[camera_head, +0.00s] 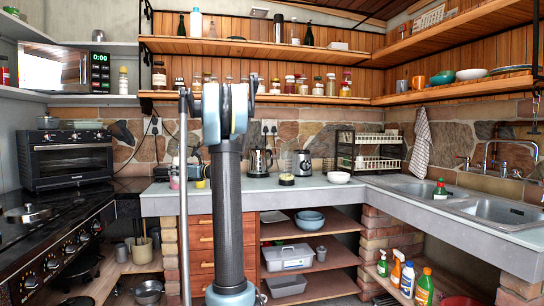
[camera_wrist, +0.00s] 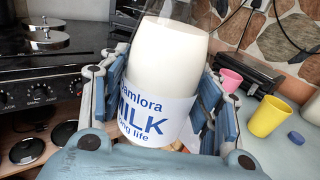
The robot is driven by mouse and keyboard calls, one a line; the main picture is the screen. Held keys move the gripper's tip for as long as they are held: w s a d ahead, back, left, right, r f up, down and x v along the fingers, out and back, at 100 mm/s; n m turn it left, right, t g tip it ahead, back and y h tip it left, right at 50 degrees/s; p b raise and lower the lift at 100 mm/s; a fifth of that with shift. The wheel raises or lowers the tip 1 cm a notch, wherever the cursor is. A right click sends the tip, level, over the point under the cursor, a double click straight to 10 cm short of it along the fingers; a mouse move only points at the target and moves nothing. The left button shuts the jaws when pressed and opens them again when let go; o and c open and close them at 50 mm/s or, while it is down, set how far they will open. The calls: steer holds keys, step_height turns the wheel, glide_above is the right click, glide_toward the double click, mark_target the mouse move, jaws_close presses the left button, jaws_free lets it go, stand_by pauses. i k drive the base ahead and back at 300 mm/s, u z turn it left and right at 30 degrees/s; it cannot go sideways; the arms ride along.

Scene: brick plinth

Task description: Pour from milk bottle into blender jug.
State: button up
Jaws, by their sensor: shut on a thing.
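My gripper (camera_wrist: 166,70) is shut on the milk bottle (camera_wrist: 163,55), with its fingers on both sides of the label. The bottle is pale, filled with white, with a white label in blue letters, and leans slightly in the wrist view. Its top is cut off by the frame edge. In the head view my arm stands in the middle, and I cannot make out the gripper or bottle. A dark and silvery jug-like appliance (camera_head: 302,163) stands on the back counter, right of my arm; I cannot tell for sure that it is the blender jug.
A pink cup (camera_wrist: 230,80), a yellow cup (camera_wrist: 269,116) and a blue cap (camera_wrist: 296,138) are on the counter right of my gripper. A dark appliance (camera_wrist: 252,75) is behind them.

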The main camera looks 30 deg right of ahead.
mark_target(287, 160)
steer(key=z, duration=0.05)
steer(key=i, duration=0.85)
steer(key=z, duration=1.65)
